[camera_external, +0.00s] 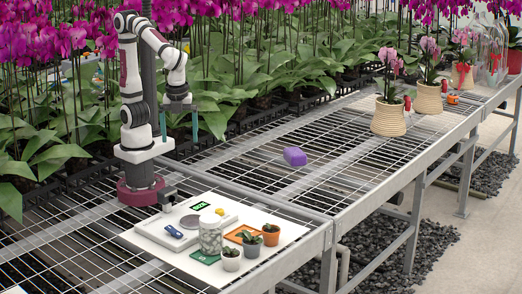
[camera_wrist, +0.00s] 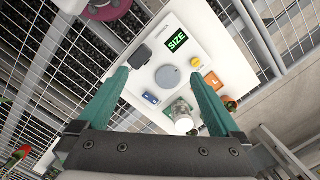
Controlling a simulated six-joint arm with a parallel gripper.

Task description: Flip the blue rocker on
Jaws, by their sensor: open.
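The blue rocker (camera_external: 174,231) sits on the front left part of a white panel (camera_external: 153,228). In the wrist view the blue rocker (camera_wrist: 151,98) shows small, below and left of a round grey disc (camera_wrist: 168,77); which side is pressed cannot be told. The panel also has a lit green display (camera_wrist: 178,41) reading "SIZE" and a yellow part (camera_wrist: 196,62). My gripper (camera_external: 180,130) hangs high above the bench, fingers down, behind and well clear of the panel. Its teal fingers are open and empty in the wrist view (camera_wrist: 160,75).
A pebble-filled glass jar (camera_external: 210,235) stands close to the rocker's right. Small potted plants (camera_external: 231,259) and an orange card (camera_wrist: 215,83) are beside it. Potted orchids (camera_external: 389,117) stand farther right.

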